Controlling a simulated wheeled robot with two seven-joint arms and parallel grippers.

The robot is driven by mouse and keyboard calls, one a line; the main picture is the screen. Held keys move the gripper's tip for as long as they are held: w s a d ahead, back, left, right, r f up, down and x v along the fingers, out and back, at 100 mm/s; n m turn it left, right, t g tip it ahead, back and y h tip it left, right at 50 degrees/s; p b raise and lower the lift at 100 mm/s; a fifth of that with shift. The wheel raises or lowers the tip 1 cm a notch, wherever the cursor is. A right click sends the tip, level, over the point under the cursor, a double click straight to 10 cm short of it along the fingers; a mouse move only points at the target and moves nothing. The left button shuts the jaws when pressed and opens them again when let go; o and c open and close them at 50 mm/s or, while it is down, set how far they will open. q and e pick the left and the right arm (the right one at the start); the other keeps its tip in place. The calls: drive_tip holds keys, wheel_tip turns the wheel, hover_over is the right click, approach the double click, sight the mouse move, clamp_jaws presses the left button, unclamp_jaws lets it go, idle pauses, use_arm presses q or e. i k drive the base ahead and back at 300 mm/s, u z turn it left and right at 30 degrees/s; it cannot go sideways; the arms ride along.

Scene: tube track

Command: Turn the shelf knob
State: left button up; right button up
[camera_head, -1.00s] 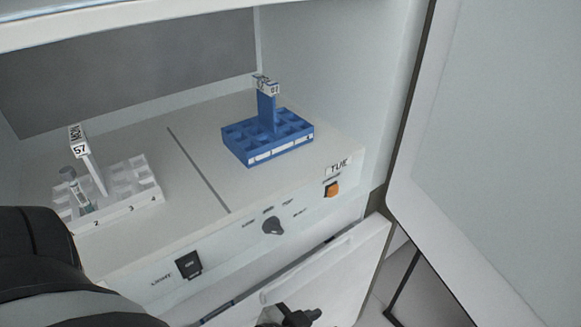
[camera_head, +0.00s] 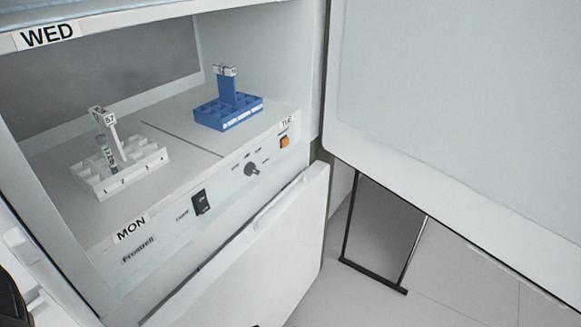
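The shelf knob (camera_head: 251,169) is a small dark rotary knob on the front panel of the white shelf unit (camera_head: 172,225). Small printed marks surround it. A black rocker switch (camera_head: 201,202) is to its left and an orange switch (camera_head: 284,141) to its right. A small dark part at the lower left edge seems to be my arm, but no fingers show. Neither gripper is in view, and nothing touches the knob.
A white rack (camera_head: 148,169) with a tube and a blue rack (camera_head: 228,112) stand on the shelf. A white drop-down flap (camera_head: 262,265) hangs below the panel. A large open door (camera_head: 450,110) fills the right. Floor shows below it.

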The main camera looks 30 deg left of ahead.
sight(249, 169)
drive_tip(key=z, duration=0.55)
drive_tip(key=i, duration=0.9)
drive_tip(key=u, duration=1.75)
drive_tip(key=k, duration=0.2)
drive_tip(key=u, duration=0.75)
